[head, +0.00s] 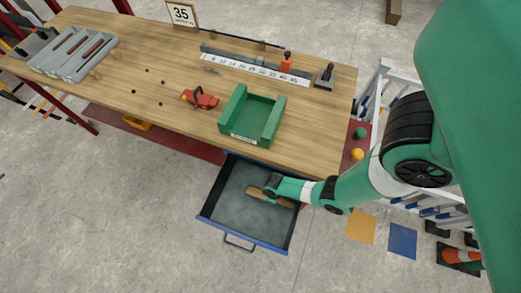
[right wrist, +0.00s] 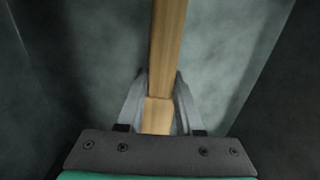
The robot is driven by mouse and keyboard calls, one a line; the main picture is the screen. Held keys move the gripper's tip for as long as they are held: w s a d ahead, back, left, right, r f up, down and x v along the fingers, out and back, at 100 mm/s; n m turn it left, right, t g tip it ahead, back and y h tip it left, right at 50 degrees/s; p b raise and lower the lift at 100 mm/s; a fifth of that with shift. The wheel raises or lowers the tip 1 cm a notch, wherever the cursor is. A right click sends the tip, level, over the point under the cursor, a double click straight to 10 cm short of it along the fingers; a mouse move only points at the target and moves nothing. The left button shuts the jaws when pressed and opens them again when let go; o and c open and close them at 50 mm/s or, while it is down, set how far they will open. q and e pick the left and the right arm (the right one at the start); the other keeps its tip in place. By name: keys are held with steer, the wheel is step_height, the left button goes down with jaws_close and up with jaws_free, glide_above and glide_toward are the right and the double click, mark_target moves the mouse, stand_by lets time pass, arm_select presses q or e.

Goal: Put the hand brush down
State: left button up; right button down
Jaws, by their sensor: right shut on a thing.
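My right gripper (head: 271,191) reaches down into an open blue drawer (head: 208,206) under the workbench. It is shut on the wooden handle of the hand brush (head: 259,195), which is over the grey drawer floor. In the right wrist view the fingers (right wrist: 159,85) close on both sides of the wooden handle (right wrist: 167,40). The bristles are not clear in either view, and I cannot tell whether the brush touches the drawer floor. My left gripper is not in view.
The workbench (head: 150,72) stands above the drawer. A green open tray (head: 236,105), a red clamp (head: 200,98) and a grey slotted rack (head: 72,52) stand on it. The left part of the drawer floor is clear. A white railing (head: 385,75) stands at the right.

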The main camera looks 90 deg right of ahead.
step_height(320, 180, down, 5)
steer(key=b, duration=0.4)
steer(key=shift+r+b, duration=0.1)
steer(key=shift+b, duration=0.25)
steer(key=shift+r, duration=0.25)
steer(key=shift+w+f, duration=0.1)
steer(key=shift+f, duration=0.1)
steer(key=shift+c, duration=1.6)
jaws_free()
steer(key=shift+r, duration=0.1)
step_height(320, 180, up, 12)
steer(key=p, duration=1.2)
steer(key=shift+r+p, duration=0.2)
steer(key=shift+p, duration=0.1)
steer(key=shift+f, duration=0.1)
